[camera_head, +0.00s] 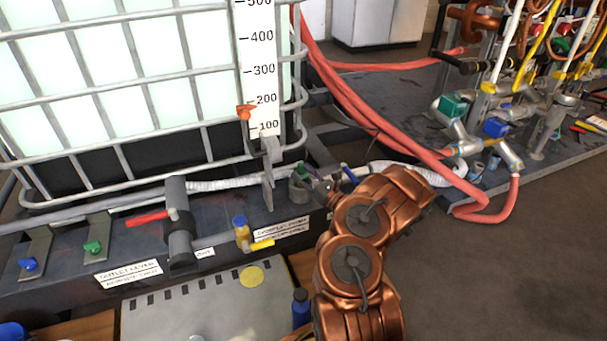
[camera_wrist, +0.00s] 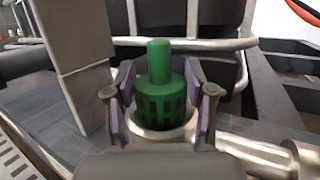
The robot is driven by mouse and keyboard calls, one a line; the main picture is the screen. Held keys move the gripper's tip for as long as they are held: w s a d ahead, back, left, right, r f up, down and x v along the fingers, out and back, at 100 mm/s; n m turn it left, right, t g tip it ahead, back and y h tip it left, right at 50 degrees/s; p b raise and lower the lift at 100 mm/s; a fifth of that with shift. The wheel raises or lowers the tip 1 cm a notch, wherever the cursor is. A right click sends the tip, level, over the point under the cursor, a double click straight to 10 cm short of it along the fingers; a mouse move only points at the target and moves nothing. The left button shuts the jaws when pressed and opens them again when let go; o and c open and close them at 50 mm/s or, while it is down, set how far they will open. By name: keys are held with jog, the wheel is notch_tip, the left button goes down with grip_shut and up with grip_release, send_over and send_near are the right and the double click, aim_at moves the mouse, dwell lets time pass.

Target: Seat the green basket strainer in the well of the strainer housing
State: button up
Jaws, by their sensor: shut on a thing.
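The green basket strainer (camera_wrist: 160,88) is upright in the wrist view, with a knob-like stem on top and slots around its side. My gripper (camera_wrist: 162,108) is shut on it, with the pads on its left and right sides. The strainer housing (camera_wrist: 160,135) is a grey round cup around the strainer's lower part. The strainer's body stands largely above the rim, and its bottom is hidden. In the head view the green strainer (camera_head: 303,171) shows small at my gripper (camera_head: 318,180), over the grey housing (camera_head: 298,190). My arm partly covers this area.
A caged white tank (camera_head: 110,80) stands behind, with a grey upright bracket (camera_head: 268,172) left of the housing. A red-handled valve (camera_head: 150,218) and a yellow-handled valve (camera_head: 243,235) are further left. Red hoses (camera_head: 370,115) run behind on the right.

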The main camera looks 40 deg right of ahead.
jog(key=shift+f+b, duration=0.85)
jog(key=shift+f, duration=0.5)
jog(key=o, duration=1.3)
jog(key=v, duration=1.2)
jog(key=shift+s, duration=0.15)
